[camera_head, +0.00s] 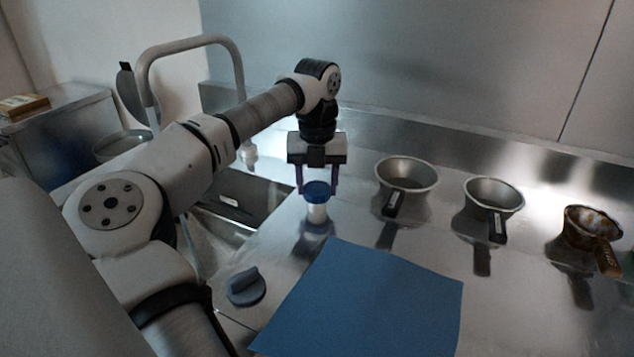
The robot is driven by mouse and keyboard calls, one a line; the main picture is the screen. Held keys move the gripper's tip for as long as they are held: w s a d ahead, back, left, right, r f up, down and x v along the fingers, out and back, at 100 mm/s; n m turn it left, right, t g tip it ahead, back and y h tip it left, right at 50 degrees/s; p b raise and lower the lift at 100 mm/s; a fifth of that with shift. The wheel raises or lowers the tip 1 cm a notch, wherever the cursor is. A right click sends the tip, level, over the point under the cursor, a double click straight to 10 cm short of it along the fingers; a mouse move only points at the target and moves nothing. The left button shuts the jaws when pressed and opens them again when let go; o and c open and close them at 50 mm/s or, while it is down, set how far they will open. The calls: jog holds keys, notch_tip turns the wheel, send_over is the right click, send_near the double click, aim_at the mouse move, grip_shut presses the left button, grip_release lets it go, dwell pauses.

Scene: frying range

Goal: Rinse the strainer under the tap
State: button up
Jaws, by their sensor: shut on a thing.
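My gripper (318,186) points down and is shut on a small white jar with a blue top (317,211), at the sink's right edge; I cannot tell whether the jar touches the counter. The grey tap (190,42) arches behind my arm, and its spout end (249,155) hangs over the sink (262,190). Three round, handled vessels stand on the counter to the right: two clean metal ones (407,174) (495,194) and a brown-stained one (590,226) at the far right. I cannot tell from their shapes which is the strainer.
A blue mat (365,300) lies flat at the front of the steel counter. A grey knobbed disc (246,287) lies left of it. A round metal bowl (120,143) shows partly behind my arm. A steel wall (420,60) closes off the back.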

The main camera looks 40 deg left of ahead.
aim_at(317, 188)
jog(key=o, duration=1)
notch_tip(317, 188, up, 14)
jog(key=p, duration=1)
jog(key=shift+f, duration=0.1)
